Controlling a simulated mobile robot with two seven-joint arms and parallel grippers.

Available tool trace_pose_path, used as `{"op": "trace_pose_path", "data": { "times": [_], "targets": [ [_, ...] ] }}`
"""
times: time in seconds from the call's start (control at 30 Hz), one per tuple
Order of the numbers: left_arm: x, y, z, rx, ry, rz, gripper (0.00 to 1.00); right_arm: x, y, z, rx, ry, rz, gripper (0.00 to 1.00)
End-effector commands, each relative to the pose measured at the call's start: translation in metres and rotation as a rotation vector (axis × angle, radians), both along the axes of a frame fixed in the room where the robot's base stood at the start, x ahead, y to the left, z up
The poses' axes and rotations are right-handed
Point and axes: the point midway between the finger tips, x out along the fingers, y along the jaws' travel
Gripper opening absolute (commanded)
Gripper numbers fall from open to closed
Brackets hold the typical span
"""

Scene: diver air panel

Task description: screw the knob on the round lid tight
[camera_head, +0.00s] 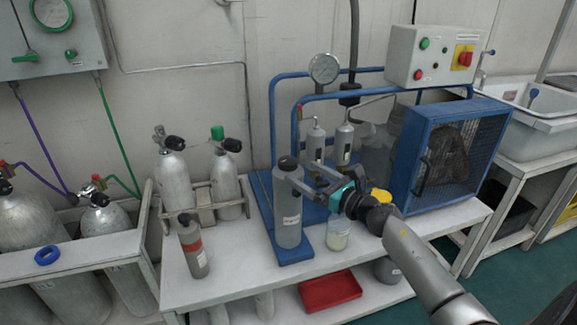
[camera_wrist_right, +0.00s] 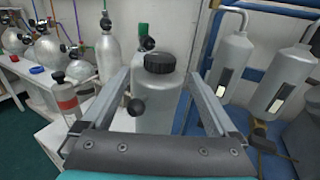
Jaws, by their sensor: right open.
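A dark ridged knob (camera_wrist_right: 159,62) sits on the round top of an upright grey canister (camera_head: 288,220). The knob also shows in the head view (camera_head: 287,163). In the right wrist view the canister (camera_wrist_right: 155,92) stands between the fingers. My right gripper (camera_head: 303,174) is open, with its fingers spread to either side of the canister's upper part and nothing gripped. In the right wrist view the fingertips (camera_wrist_right: 158,76) are apart from the knob. Whether a finger touches the canister, and how tight the knob sits, I cannot tell. A black ball (camera_wrist_right: 136,106) shows at the canister's front. My left gripper is out of view.
The canister stands on a blue base on a white bench (camera_head: 215,284). A blue tube frame and caged compressor (camera_head: 447,155) are behind and to the right. A small red-banded cylinder (camera_head: 193,248) stands left, with free bench between.

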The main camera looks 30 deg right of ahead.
Motion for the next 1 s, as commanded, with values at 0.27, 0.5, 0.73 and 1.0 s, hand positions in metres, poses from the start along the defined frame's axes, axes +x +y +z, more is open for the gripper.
{"op": "trace_pose_path", "data": {
  "times": [0.27,0.5,0.73,1.0],
  "targets": [
    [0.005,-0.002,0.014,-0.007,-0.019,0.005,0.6,0.039,0.008,-0.001,0.004,-0.002,0.0,0.94],
    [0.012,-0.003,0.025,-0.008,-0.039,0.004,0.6,0.061,0.012,-0.001,0.003,0.0,-0.001,0.94],
    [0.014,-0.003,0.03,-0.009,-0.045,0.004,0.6,0.067,0.013,-0.001,0.002,0.001,0.0,0.94],
    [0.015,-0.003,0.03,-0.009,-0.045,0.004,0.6,0.067,0.013,0.0,0.002,0.0,0.0,0.88]
  ]
}}
